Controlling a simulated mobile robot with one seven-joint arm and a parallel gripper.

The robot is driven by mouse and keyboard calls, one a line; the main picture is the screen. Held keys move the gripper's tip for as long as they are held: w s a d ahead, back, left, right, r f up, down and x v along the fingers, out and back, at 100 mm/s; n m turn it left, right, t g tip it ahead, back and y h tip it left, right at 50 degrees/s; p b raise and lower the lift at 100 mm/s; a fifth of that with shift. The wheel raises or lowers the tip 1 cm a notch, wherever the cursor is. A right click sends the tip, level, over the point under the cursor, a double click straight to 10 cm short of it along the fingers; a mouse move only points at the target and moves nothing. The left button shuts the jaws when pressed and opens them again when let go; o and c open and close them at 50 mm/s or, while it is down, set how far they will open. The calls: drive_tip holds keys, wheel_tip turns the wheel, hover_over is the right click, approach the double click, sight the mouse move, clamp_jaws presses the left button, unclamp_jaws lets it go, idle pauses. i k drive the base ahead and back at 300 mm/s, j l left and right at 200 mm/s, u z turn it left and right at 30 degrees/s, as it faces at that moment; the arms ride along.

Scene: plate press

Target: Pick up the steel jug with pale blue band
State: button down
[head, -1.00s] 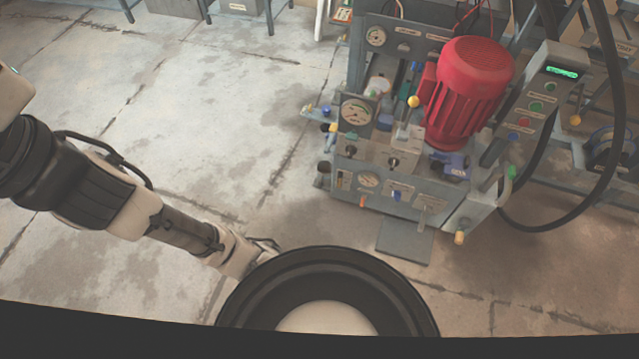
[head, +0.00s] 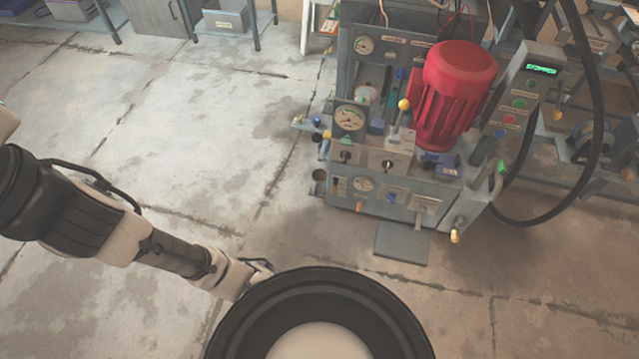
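I cannot make out a steel jug with a pale blue band in the head view. My gripper (head: 262,267) is low in the middle left, at the end of my arm, above the floor and beside the dark round part of my own body. It is small and partly hidden there, so its opening and anything between its fingers cannot be told.
A grey press machine (head: 345,185) with a red motor (head: 455,95), gauges and levers stands right of centre. A control panel (head: 525,100) with a green display and a thick black hose (head: 597,120) are at its right. Grey benches (head: 228,22) stand at the back. The left floor is clear.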

sight(319, 185)
drive_tip(key=i+l+u, duration=0.1)
drive_tip(key=i+u, duration=0.2)
drive_tip(key=i, duration=0.15)
drive_tip(key=i+l+u, duration=0.35)
drive_tip(key=i+j, duration=0.1)
